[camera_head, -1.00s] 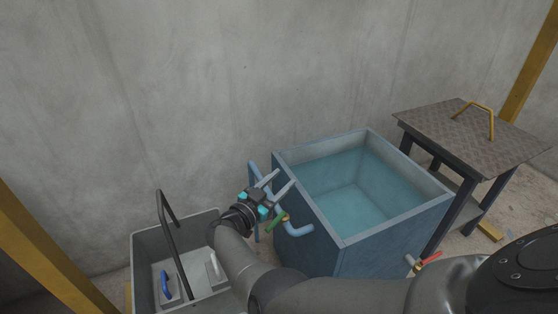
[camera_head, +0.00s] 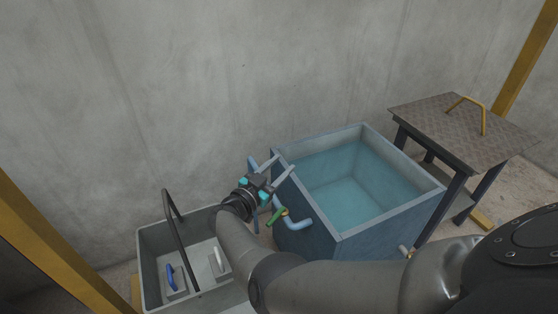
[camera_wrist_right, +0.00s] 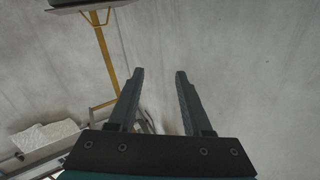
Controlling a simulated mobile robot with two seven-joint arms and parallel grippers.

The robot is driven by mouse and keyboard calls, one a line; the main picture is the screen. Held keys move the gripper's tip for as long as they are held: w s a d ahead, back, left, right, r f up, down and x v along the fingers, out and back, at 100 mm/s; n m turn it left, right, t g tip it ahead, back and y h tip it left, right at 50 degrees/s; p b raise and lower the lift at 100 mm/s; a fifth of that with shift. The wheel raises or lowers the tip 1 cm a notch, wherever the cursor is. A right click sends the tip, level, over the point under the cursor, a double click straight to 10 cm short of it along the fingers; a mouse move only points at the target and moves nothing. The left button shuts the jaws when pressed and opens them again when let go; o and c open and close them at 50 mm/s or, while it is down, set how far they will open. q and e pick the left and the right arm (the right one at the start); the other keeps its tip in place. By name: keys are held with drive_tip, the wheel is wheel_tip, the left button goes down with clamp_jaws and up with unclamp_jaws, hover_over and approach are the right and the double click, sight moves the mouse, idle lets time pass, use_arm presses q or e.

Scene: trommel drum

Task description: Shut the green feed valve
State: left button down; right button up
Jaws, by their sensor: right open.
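The green feed valve handle (camera_head: 276,216) sits on the light-blue pipe (camera_head: 297,224) at the left side of the blue water tank (camera_head: 345,240). My right gripper (camera_head: 281,166) is open and empty in the head view, above the handle and next to the tank's left corner. Its two fingers point up and to the right, away from the handle. In the right wrist view the open fingers (camera_wrist_right: 160,75) have only grey wall between them, and the valve does not show there. My left gripper is not in view.
A grey tub (camera_head: 150,262) with a black handle stands left of the tank, holding blue-handled and white-handled tools. A table (camera_head: 450,128) with a yellow handle (camera_head: 468,103) on top stands right of the tank. The concrete wall (camera_head: 230,80) rises behind.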

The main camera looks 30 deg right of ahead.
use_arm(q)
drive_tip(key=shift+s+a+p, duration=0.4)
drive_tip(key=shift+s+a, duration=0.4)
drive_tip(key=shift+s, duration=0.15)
use_arm(e)
drive_tip(key=shift+r, duration=0.5)
